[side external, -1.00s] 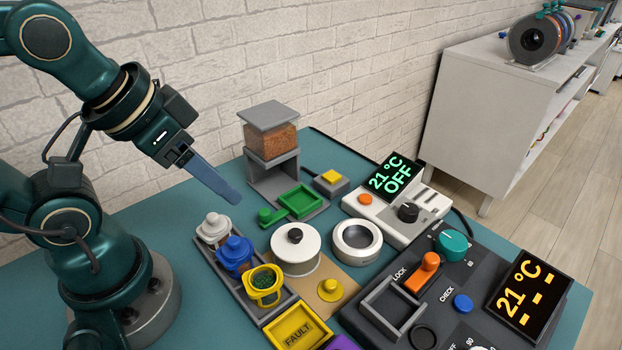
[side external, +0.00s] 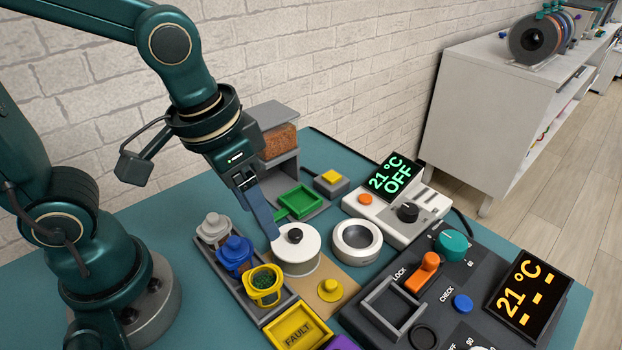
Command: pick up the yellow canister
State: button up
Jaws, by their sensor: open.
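The yellow canister (side external: 265,287) stands at the front end of a dark grey rack (side external: 291,298), open at the top with dark green contents showing. A blue-topped canister (side external: 235,254) and a grey-white one (side external: 213,229) stand behind it in the same rack. My gripper (side external: 273,238) points down, behind and above the yellow canister, by the left edge of a white round pot with a black knob (side external: 298,250). It is open and empty. The fingers overlap in this view, so the gap between them is hidden.
A yellow FAULT tray (side external: 297,331) lies in front of the rack. A yellow knobbed lid (side external: 330,290) sits on the tan board to the right. A grey ring (side external: 357,239), a white heater unit (side external: 392,213) and a dark control panel (side external: 440,290) stand further right. A hopper (side external: 279,143) stands behind.

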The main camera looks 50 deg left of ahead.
jog(key=m+g, duration=0.2)
send_over(264, 279)
jog(key=d, duration=0.1)
notch_tip(264, 279, down, 4)
jog(key=shift+s+d+f+g+y, duration=0.3)
jog(key=shift+s+f, duration=0.1)
jog(key=shift+f, duration=2.55)
grip_shut()
